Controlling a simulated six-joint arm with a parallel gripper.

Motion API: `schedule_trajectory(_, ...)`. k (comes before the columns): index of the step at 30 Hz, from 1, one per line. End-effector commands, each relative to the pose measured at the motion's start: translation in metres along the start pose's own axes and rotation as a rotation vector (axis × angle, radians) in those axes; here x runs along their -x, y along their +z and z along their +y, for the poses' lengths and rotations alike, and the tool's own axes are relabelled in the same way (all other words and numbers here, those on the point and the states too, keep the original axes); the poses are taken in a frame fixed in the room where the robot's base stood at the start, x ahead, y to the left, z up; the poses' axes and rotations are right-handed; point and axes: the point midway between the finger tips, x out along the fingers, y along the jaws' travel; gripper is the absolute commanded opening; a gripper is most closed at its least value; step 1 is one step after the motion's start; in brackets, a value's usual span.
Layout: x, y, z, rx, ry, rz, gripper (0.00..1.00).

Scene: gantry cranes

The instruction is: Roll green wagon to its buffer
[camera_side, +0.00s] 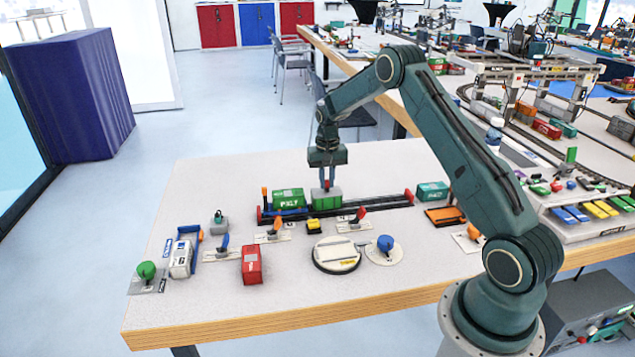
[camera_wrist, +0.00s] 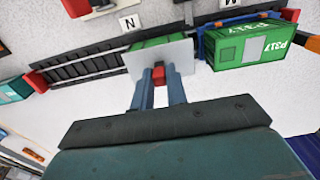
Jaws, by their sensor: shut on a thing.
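The green wagon (camera_side: 326,201) stands on the dark track (camera_side: 375,204), near its middle. In the wrist view the wagon (camera_wrist: 150,43) has a pale grey plate and a red knob (camera_wrist: 159,70). My gripper (camera_side: 327,184) is over it, its blue fingers (camera_wrist: 160,82) shut on the knob. A red buffer block (camera_side: 409,196) stands at the track's right end; it also shows at the left in the wrist view (camera_wrist: 38,82). A green container marked P317 (camera_side: 288,197) sits on a blue base just left of the wagon, with a small gap. Which buffer belongs to the wagon is not clear.
The track right of the wagon looks clear. A teal container (camera_side: 432,191) and an orange tray (camera_side: 444,216) lie beyond its right end. In front are red-handled and orange-handled levers, a yellow block (camera_side: 313,226), a round turntable (camera_side: 337,254) and a red container (camera_side: 251,265).

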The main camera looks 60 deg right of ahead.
Motion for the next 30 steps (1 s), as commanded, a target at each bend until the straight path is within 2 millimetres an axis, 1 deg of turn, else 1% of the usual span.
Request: schedule_trajectory(30,0.001,-0.001,0.034,-0.001,0.000,0.002,0.02)
